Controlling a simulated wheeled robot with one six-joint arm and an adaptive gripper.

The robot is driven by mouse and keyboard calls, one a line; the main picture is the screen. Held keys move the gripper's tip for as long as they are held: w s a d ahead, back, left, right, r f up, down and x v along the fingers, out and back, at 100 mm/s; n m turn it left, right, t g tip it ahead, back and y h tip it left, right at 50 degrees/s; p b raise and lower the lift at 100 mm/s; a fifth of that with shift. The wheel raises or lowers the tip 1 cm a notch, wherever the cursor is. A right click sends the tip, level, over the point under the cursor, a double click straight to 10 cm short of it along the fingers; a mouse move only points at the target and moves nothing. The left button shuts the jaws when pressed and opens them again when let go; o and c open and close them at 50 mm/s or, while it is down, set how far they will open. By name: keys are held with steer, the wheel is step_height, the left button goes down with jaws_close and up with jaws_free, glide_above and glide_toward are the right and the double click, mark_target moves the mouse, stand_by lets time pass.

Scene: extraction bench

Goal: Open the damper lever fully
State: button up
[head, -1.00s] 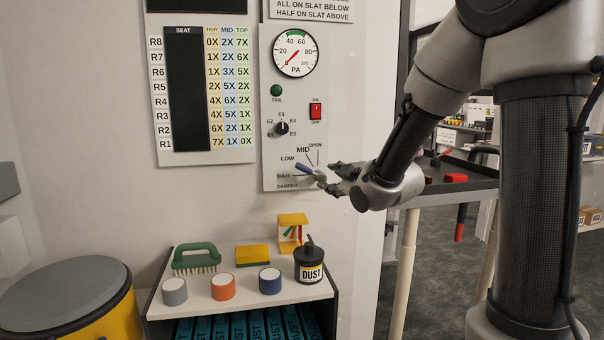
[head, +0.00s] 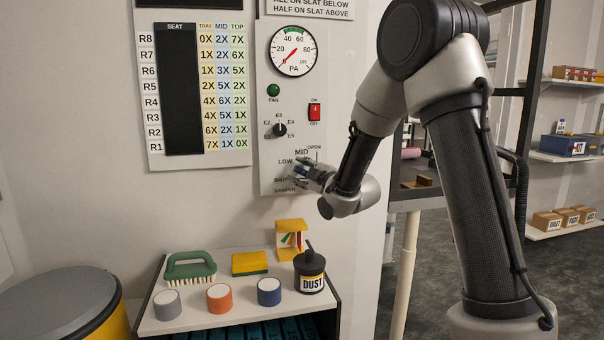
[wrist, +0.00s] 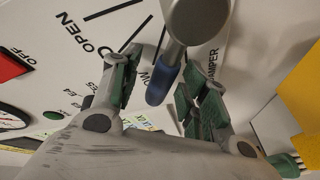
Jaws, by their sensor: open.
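The damper lever shows in the wrist view as a blue grip (wrist: 163,82) on a thick grey metal hub (wrist: 196,20). My gripper (wrist: 160,98) is open, with one green-padded finger on each side of the blue grip; I cannot tell whether either finger touches it. In the head view my gripper (head: 304,174) is at the damper scale on the white control panel (head: 268,178) and largely hides the lever. The MID, OPEN and LOW labels show above it, so the lever's exact setting is hard to read there.
Above the lever are a selector knob (head: 280,130), a red switch (head: 314,112) and a pressure gauge (head: 293,51). Below stands a low shelf (head: 215,321) with a brush (head: 190,268), several coloured pots and a black dust bottle (head: 309,272). A dark counter (head: 420,193) is to the right.

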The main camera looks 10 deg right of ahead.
mark_target(315, 152)
jaws_close()
stand_by(0.3)
steer(key=m, duration=0.1)
steer(key=d+r+m+t, duration=0.1)
steer(key=m, duration=0.1)
steer(key=shift+d+r, duration=0.1)
steer(key=shift+r, duration=0.15)
steer(key=m, duration=0.1)
steer(key=d+r+m+t, duration=0.1)
steer(key=m, duration=0.1)
steer(key=shift+d, duration=0.15)
steer(key=m, duration=0.1)
steer(key=d+m+t+h, duration=0.1)
steer(key=m, duration=0.1)
steer(key=d+m, duration=0.1)
steer(key=shift+r+t, duration=0.35)
steer(key=shift+t, duration=0.05)
steer(key=shift+d+r+m+t+h, duration=0.1)
steer(key=shift+d+m+t+h, duration=0.25)
steer(key=shift+m, duration=0.6)
steer(key=shift+d+m+t+h, duration=0.15)
steer(key=shift+d+m+h, duration=0.3)
steer(key=shift+m, duration=0.5)
